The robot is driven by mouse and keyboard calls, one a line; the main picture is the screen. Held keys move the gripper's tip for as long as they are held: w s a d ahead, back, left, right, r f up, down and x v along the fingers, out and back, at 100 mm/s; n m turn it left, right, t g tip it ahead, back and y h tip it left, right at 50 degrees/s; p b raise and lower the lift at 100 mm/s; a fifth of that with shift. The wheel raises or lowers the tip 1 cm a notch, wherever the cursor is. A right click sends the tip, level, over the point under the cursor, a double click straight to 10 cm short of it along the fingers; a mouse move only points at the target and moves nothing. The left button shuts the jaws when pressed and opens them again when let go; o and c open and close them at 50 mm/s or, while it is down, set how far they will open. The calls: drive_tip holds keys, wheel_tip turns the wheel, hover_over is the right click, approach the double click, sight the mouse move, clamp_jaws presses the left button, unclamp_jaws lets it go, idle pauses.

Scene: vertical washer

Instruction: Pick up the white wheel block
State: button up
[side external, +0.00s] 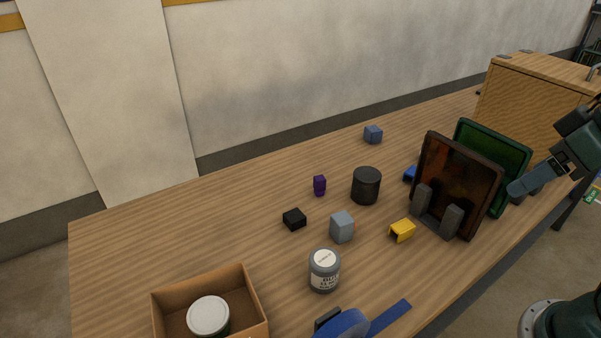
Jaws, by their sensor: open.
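I cannot make out a block that is clearly a white wheel block. A pale grey block (342,227) stands on the wooden table near the middle. A round white-topped thing (208,315) sits inside the open cardboard box (254,290) at the lower left; its lower part is mostly hidden by the box. My gripper (516,189) is at the right edge of the table, beside the upright panels and well to the right of the grey block. It is open, and nothing shows in it; its far finger is hard to see.
A dark red panel (456,180) and a green panel (508,152) stand upright near my gripper. A labelled jar (324,271), black cylinder (366,185), yellow piece (402,230), black block (294,219) and purple piece (320,185) stand mid-table.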

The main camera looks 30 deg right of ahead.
drive_tip(key=shift+r, duration=0.1)
